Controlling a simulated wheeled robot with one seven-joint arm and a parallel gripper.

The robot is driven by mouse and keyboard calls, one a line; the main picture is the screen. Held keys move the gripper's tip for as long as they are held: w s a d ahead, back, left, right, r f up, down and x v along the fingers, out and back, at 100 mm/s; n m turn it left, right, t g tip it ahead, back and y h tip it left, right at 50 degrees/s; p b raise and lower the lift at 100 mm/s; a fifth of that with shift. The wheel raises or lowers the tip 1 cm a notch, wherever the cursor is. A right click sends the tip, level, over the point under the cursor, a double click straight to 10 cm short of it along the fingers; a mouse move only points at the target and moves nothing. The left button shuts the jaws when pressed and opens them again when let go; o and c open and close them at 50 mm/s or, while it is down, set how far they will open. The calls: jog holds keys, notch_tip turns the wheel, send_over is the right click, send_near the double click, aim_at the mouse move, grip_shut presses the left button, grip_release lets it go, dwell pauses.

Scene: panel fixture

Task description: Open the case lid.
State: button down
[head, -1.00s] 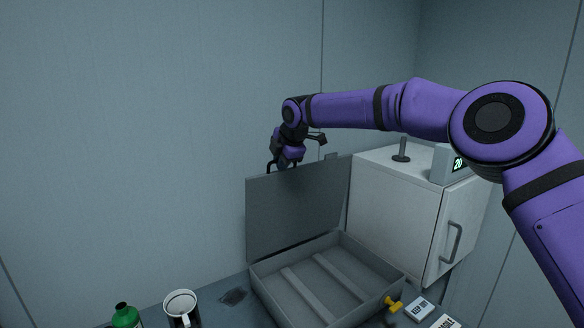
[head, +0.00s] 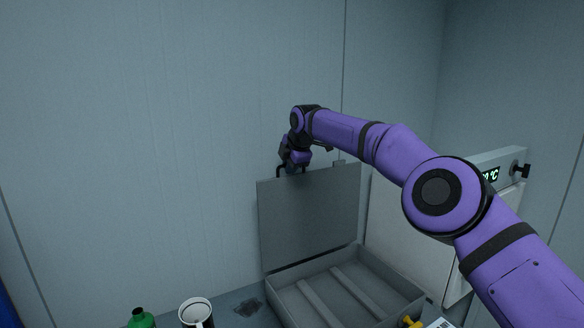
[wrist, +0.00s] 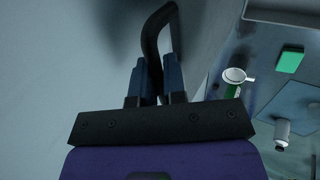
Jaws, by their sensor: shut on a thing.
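The grey case (head: 283,309) sits on the work surface with its lid (head: 310,217) raised, standing about upright at the back edge. The case's inside shows, with two lengthwise ribs. My gripper (head: 293,168) is at the top edge of the lid. In the wrist view its two blue-grey fingers (wrist: 157,78) are closed around the dark curved lid handle (wrist: 152,38). A little of the handle also shows beside the gripper in the head view (head: 279,172).
A green bottle (head: 141,319) and a white mug (head: 195,312) stand left of the case. A yellow item (head: 412,322) lies at its front right. A white cabinet (head: 400,235) stands to the right, partly behind my arm. A wall rises close behind the lid.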

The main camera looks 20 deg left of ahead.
dwell(0.4)
jog(key=c, duration=1.2)
grip_release()
jog(key=shift+f, duration=0.1)
jog(key=v, duration=1.1)
